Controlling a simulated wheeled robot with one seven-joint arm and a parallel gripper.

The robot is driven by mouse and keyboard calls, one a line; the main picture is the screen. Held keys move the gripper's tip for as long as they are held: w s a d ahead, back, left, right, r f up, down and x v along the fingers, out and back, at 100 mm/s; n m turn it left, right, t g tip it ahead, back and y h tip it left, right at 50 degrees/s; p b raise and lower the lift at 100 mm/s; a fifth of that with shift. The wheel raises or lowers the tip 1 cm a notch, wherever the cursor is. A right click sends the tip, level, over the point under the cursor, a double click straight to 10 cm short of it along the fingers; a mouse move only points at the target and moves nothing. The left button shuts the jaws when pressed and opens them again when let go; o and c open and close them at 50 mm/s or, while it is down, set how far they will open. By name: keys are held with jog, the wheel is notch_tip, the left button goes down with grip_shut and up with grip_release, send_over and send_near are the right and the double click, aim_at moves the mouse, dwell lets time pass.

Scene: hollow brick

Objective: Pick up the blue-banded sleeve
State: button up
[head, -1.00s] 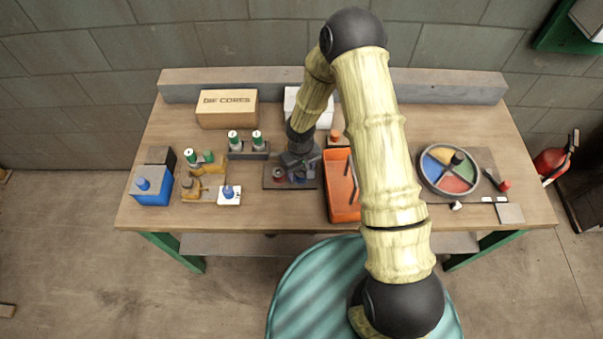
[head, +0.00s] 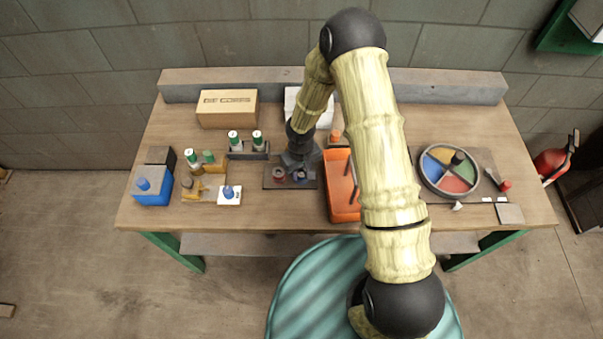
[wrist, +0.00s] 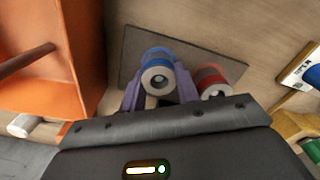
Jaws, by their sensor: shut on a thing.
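The blue-banded sleeve (wrist: 157,64) is a short pale cylinder with a hole in its end and a blue band. In the wrist view it sits between the two purple fingers of my gripper (wrist: 160,92), which are shut on it. In the head view the blue-banded sleeve (head: 300,176) shows at the front of my gripper (head: 299,170), over the dark mat (head: 290,186). I cannot tell whether it touches the mat. A red-banded sleeve (wrist: 210,78) stands close beside the right finger, and also shows in the head view (head: 279,174).
An orange bin (head: 342,210) stands close to the right of the mat. A round coloured tray (head: 424,170) lies further right.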

notch_tip(320, 180, up, 10)
dwell(0.6)
dwell(0.4)
